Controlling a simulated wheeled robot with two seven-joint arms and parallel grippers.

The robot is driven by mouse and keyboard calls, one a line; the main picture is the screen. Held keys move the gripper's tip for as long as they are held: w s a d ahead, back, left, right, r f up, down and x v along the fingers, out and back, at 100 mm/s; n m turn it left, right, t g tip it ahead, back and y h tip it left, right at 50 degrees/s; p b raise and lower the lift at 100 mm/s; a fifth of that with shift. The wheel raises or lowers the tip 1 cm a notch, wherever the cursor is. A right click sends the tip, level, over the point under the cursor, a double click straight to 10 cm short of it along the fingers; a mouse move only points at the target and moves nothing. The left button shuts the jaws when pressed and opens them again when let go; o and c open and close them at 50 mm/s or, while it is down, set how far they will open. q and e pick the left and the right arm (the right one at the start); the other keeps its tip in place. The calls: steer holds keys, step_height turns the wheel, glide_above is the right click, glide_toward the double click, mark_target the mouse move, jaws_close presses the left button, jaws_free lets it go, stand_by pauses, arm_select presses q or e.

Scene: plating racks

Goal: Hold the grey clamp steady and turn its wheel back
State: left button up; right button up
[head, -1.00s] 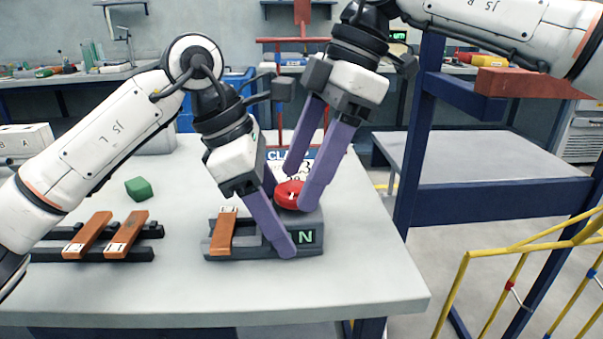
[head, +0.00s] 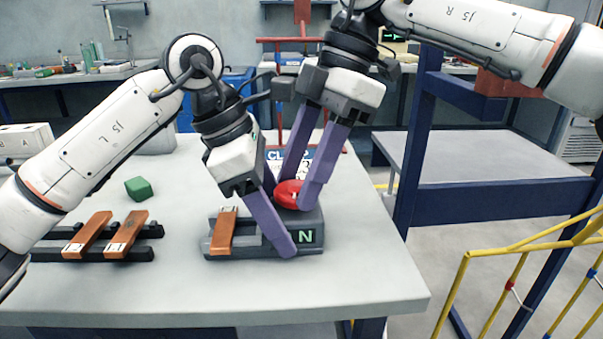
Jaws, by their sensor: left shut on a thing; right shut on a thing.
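The grey clamp (head: 312,220) sits on the table, with a green letter N on its front face and an orange-brown bar (head: 222,231) lying on its left part. Its red wheel (head: 289,193) is on top at the right. My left gripper (head: 278,222) is shut on the clamp's body; its near finger slants down the front and its far finger is mostly hidden. My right gripper (head: 298,190) comes from above and is shut on the red wheel, with a finger on each side. The wheel's far side is partly hidden by the fingers.
A black rack (head: 150,231) with two orange-brown bars (head: 127,234) stands at the left of the table (head: 200,290). A green block (head: 139,189) lies behind it. A sign stands behind the clamp, partly hidden. The table front is clear. Yellow railings (head: 460,280) stand at the right.

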steer(key=shift+n, duration=0.6)
steer(key=o, duration=1.1)
steer(key=shift+c, duration=0.2)
steer(key=shift+w, duration=0.1)
steer(key=shift+w+d+r, duration=0.15)
steer(key=shift+r, duration=0.4)
steer(key=s+v, duration=0.1)
steer(key=v, duration=0.5)
steer(key=shift+w+r, duration=0.45)
steer(key=shift+d, duration=0.15)
